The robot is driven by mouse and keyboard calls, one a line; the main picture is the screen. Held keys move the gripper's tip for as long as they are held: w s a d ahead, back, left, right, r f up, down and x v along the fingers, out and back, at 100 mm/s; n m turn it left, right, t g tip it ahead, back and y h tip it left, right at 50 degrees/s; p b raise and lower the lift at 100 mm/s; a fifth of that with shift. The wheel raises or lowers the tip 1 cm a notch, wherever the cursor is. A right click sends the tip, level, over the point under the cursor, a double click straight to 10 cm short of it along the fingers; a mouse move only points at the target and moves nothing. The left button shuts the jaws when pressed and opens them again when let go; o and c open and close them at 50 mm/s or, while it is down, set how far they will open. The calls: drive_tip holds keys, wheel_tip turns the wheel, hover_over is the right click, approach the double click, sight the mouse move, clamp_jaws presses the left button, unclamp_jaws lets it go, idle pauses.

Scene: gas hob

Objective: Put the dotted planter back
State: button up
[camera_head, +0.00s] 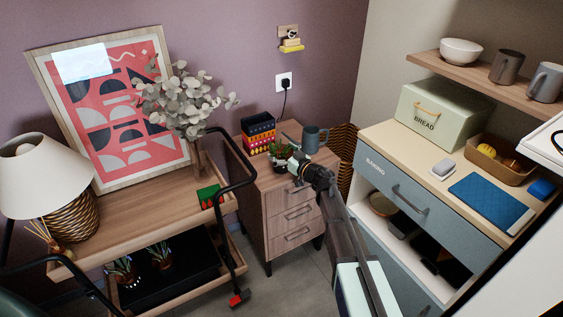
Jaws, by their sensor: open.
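A small potted plant (279,151) with green leaves stands on the wooden drawer cabinet (286,196) by the wall. Its pot is small and partly hidden, so I cannot tell whether it is dotted. My gripper (296,163) is open, just right of this plant and above the cabinet top. I cannot tell whether its fingers touch or surround the pot. Two more planters with spiky leaves, a left one (123,271) and a right one (161,256), stand on the black lower shelf (185,277) of the trolley at left.
A patterned box (258,132) and a dark mug (311,138) flank the plant. The trolley's top (133,207) holds a lamp (41,176), a framed print and a vase. A counter (447,178) with a bread box (441,112) stands right. Floor shows between trolley and counter.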

drive_tip(key=shift+r, duration=0.1)
drive_tip(key=c, duration=1.3)
